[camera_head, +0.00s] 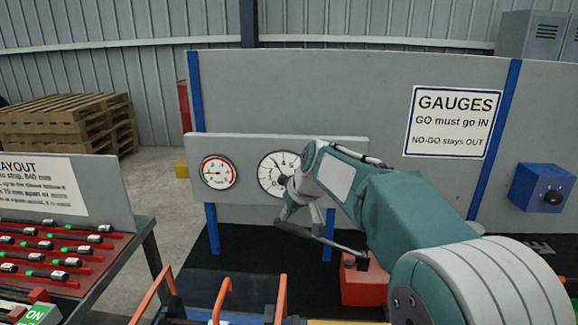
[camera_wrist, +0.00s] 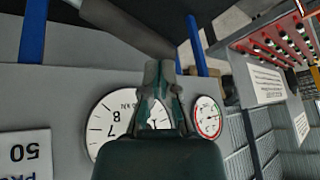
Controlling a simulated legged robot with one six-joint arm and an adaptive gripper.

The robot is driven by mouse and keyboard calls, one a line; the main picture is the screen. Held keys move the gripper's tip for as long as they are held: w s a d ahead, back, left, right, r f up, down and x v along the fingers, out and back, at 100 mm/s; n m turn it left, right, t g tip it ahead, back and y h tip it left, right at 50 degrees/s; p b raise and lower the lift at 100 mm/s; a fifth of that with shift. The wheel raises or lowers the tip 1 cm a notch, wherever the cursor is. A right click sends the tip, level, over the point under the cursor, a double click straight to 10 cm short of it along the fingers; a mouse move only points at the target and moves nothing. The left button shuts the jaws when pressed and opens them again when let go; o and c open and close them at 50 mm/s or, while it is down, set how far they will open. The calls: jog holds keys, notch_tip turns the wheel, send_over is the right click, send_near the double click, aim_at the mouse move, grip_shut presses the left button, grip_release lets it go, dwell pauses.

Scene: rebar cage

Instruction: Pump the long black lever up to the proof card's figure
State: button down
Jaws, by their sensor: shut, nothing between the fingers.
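The long black lever (camera_head: 293,229) slants from its dark grip at the left down to the red pump body (camera_head: 364,287). In the wrist view the thick dark lever end (camera_wrist: 128,28) crosses the top, just beyond my fingertips. My gripper (camera_head: 287,213) is shut and empty, right by the grip; I cannot tell whether it touches it. The large white dial (camera_head: 268,178) is partly hidden by my arm; the wrist view shows its 7 and 8, with the needle unclear behind my gripper.
A smaller red-and-green-rimmed dial (camera_head: 218,172) is on the same grey panel (camera_head: 345,148). Orange bars (camera_head: 222,300) stand up in front. A bench with red tools (camera_head: 50,255) is at left; a blue box (camera_head: 541,188) is on the right wall.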

aim_at(280, 226)
jog(key=shift+a+f, duration=0.1)
jog(key=shift+f, duration=0.15)
jog(key=shift+a+f, duration=0.3)
jog(key=shift+f, duration=0.3)
jog(key=shift+a+f, duration=0.3)
jog(key=shift+f, duration=0.5)
jog(key=shift+a+f, duration=0.2)
jog(key=shift+f, duration=0.35)
